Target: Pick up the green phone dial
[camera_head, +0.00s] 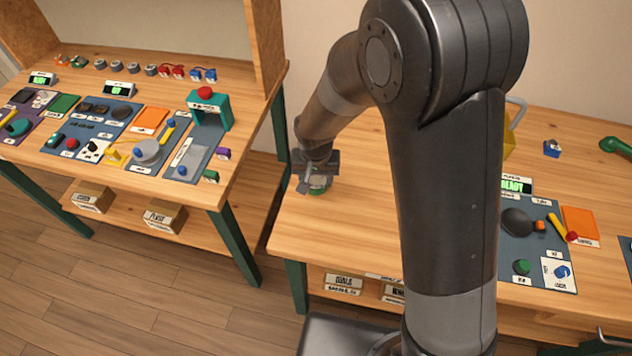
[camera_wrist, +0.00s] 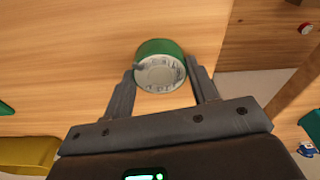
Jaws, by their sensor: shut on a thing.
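The green phone dial (camera_wrist: 160,50) is a short green cylinder with a pale, marked round face. In the wrist view it sits between the two fingertips of my gripper (camera_wrist: 161,70), which is shut on its sides. In the head view my gripper (camera_head: 317,172) is at the left end of the right-hand table (camera_head: 370,160), pointing down. A bit of the green dial (camera_head: 317,191) shows below the fingers. I cannot tell whether the dial touches the wood or hangs just above it.
The right-hand table is bare around my gripper. Its right side holds a blue-grey mat (camera_head: 508,257) with phone parts, an orange panel (camera_head: 580,224) and a green handset (camera_head: 614,145). A second workbench (camera_head: 240,140) with parts mats stands at left, across a gap.

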